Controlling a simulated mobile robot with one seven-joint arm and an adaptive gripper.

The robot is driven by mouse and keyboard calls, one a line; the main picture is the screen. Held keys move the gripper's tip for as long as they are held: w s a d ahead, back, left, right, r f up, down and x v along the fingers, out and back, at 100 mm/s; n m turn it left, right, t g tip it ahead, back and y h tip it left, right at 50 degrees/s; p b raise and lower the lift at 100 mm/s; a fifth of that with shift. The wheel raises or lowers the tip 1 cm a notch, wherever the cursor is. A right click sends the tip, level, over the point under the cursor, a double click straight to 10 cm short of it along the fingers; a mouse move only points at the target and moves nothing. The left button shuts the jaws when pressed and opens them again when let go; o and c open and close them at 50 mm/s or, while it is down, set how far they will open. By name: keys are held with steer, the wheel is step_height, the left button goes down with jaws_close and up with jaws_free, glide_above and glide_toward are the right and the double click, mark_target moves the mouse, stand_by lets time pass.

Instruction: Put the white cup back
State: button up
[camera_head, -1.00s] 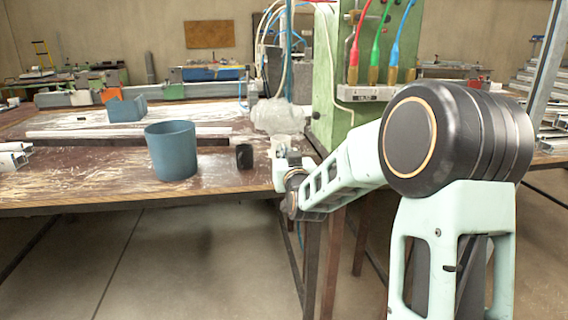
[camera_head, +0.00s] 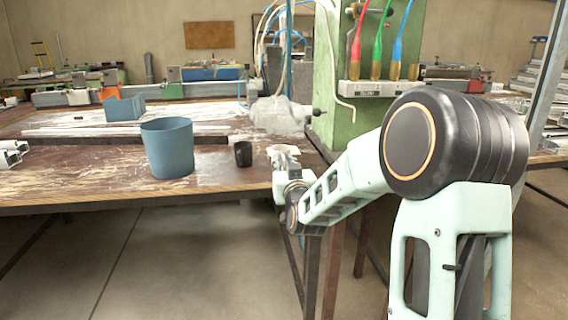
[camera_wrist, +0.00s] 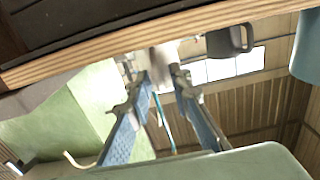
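My gripper (camera_wrist: 160,76) shows in the wrist view as two blue-padded fingers standing apart, with a gap between the tips. A pale, roughly cylindrical thing, probably the white cup (camera_wrist: 163,56), shows between and just beyond the fingertips by the bench edge. Its outline is partly hidden, and I cannot tell whether the fingers touch it. In the head view my gripper (camera_head: 283,156) is small at the bench's front right edge, and a white shape there merges with it. A dark mug (camera_head: 243,154) stands just left of it; it also shows in the wrist view (camera_wrist: 230,40).
A large blue bin (camera_head: 167,150) stands left of the dark mug on the worn wooden bench (camera_head: 100,178). A pale machine part (camera_head: 281,116) and a green cabinet (camera_head: 345,115) with coloured hoses stand behind my gripper. A blue angled block (camera_head: 124,108) lies farther back.

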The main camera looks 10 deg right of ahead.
steer(key=shift+r, duration=0.1)
steer(key=shift+s+r+p, duration=0.1)
steer(key=shift+r+p, duration=0.05)
steer(key=shift+p, duration=0.2)
steer(key=s+p, duration=0.1)
steer(key=s, duration=1)
steer(key=shift+s, duration=0.4)
